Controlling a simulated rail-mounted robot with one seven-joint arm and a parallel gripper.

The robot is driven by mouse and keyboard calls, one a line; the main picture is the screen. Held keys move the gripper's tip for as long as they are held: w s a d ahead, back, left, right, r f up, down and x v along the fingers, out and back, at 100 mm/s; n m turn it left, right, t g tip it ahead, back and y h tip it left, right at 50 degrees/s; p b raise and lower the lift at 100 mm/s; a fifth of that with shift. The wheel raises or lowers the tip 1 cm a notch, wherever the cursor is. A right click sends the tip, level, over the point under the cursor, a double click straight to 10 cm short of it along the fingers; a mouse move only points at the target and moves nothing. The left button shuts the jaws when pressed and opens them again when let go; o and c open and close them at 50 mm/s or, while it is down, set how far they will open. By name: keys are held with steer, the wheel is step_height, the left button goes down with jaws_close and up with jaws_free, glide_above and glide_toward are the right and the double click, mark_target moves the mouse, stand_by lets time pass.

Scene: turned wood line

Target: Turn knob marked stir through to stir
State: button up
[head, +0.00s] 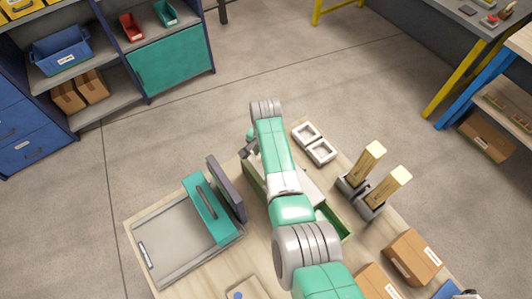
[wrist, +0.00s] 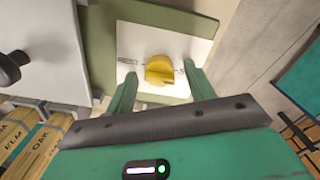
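The yellow knob (wrist: 160,70) sits on a white panel (wrist: 138,35) with a green surround in the wrist view. Small dark lettering stands on the panel to either side of the knob, too small to read surely. My gripper (wrist: 161,92) is open, with one green finger low to the left of the knob and the other to its right. The fingers look apart from the knob; whether they reach its depth I cannot tell. In the head view my own arm hides the knob and most of the gripper.
In the wrist view, a pale box with a dark round handle (wrist: 12,67) is at left, above wood blocks marked ELM and OAK (wrist: 40,140).

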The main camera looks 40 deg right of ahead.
step_height(320, 180, up, 8)
steer(key=shift+f+p, duration=0.1)
steer(key=shift+p, duration=0.75)
